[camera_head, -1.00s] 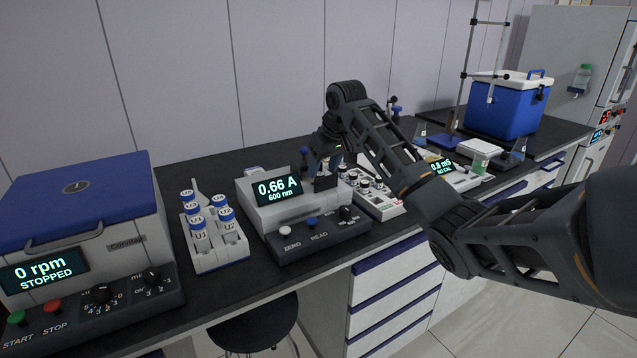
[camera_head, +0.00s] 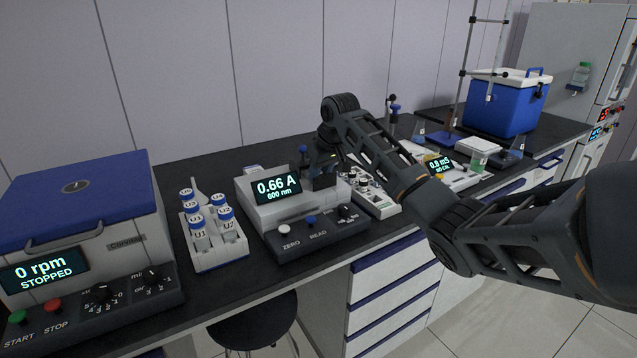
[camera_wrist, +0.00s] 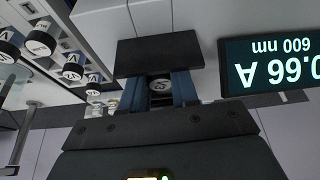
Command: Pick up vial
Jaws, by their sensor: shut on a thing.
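In the head view my gripper (camera_head: 321,168) is low over the right part of the photometer (camera_head: 262,215), which reads 0.66 A. The vial cannot be made out there.
Several dark-capped vials (camera_wrist: 73,69) stand in a rack (camera_head: 378,206) right of the photometer. Blue-capped tubes (camera_head: 197,222) stand in a white rack to its left, beside the centrifuge (camera_head: 85,225). A conductivity meter (camera_head: 440,165) and blue cooler (camera_head: 507,108) are farther right.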

